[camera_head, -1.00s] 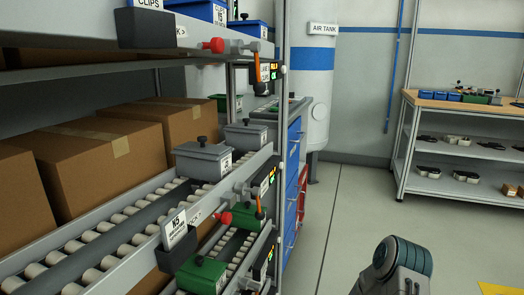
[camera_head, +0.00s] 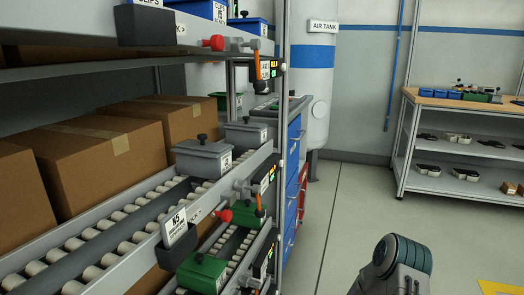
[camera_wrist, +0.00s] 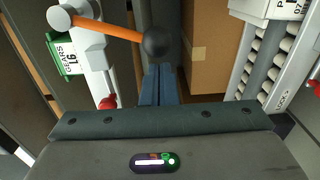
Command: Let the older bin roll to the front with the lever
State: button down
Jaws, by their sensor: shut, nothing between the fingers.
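Two grey lidded bins, one in front (camera_head: 203,158) and one behind (camera_head: 246,133), sit on the middle roller lane. A green bin (camera_head: 202,272) sits on the lower lane. An orange lever (camera_head: 259,203) is at the middle lane's end, and another orange lever (camera_head: 257,66) is at the upper one. In the wrist view, an orange lever (camera_wrist: 110,30) with a black ball knob (camera_wrist: 155,43) lies just beyond the tips of my gripper (camera_wrist: 159,70). My gripper is shut and empty; whether it touches the knob I cannot tell. A green bin (camera_wrist: 66,55) shows at left. The bins' dates are unreadable.
Cardboard boxes (camera_head: 95,160) stand behind the rollers. Red knobs (camera_head: 222,215) and a label holder (camera_head: 174,235) stick out from the rack's rail. A blue drawer cabinet (camera_head: 293,170) and an air tank (camera_head: 310,90) are beyond.

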jog(key=shift+w+d, duration=1)
jog(key=shift+w, duration=1.85)
jog(key=s+p+v, duration=0.1)
jog(key=p+v, duration=0.1)
jog(key=v, duration=0.6)
jog(key=shift+a, duration=0.2)
jog(key=shift+s+r, duration=0.15)
jog(key=s+a+r+n+g+h+p, duration=0.1)
jog(key=s+r+n+g+h+p, duration=0.35)
jog(key=r+n+p, duration=0.75)
jog(key=s+r+n+g+h+p, duration=0.3)
jog(key=s+r+n+g, duration=0.45)
jog(key=r, duration=1.05)
jog(key=s+d+r+n+t+h+p, duration=0.2)
jog(key=r+n+p, duration=0.3)
jog(key=r, duration=0.5)
jog(key=s+d+r+n+t+h+p, duration=0.3)
jog(key=r+n+p, duration=0.3)
jog(key=r+n, duration=0.2)
jog(key=s+d+r+n+t+h+p, duration=0.3)
jog(key=s+r+n+h+p, duration=0.1)
jog(key=r, duration=0.8)
jog(key=shift+s+d+r+n+t+p, duration=0.25)
jog(key=shift+s+n+p, duration=0.4)
jog(key=shift+n+p, duration=0.7)
jog(key=shift+n+h+b, duration=0.25)
jog(key=shift+n+b, duration=0.05)
